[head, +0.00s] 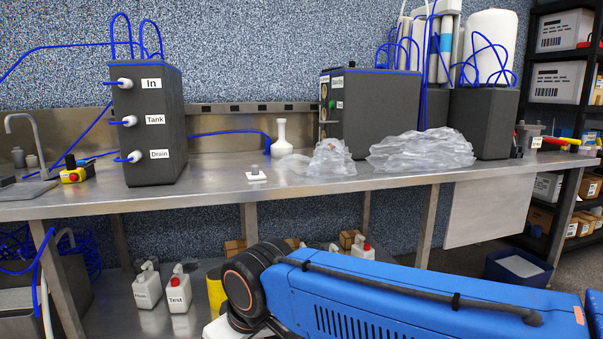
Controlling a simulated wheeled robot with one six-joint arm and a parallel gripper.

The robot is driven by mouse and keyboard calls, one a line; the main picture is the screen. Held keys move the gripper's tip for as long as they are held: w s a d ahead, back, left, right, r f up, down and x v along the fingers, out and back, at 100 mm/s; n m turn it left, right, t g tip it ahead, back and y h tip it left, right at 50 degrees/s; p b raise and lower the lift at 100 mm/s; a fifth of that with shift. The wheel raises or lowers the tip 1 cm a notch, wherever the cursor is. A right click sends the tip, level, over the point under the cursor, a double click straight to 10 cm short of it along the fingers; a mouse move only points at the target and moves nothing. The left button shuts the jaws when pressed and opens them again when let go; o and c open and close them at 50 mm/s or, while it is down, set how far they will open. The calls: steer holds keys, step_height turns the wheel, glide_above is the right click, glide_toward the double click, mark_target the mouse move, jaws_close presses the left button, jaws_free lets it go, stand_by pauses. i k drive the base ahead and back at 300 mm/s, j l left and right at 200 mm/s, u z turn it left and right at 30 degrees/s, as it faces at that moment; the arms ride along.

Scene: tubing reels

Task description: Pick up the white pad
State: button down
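A small white pad (257,177) lies flat near the front edge of the steel bench, a little left of the middle of the head view. A small dark grey piece sits on top of it. My blue arm crosses the lower right of the view, below and in front of the bench. My gripper does not show, so its opening and its place relative to the pad cannot be seen.
The steel bench (215,187) is clear around the pad. A dark box with labels (150,155) stands left, a white bottle (281,139) behind, and clear plastic bags (420,152) to the right. White jugs (178,292) stand on the lower shelf.

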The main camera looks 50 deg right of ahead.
mark_target(255, 175)
steer(key=z, duration=1)
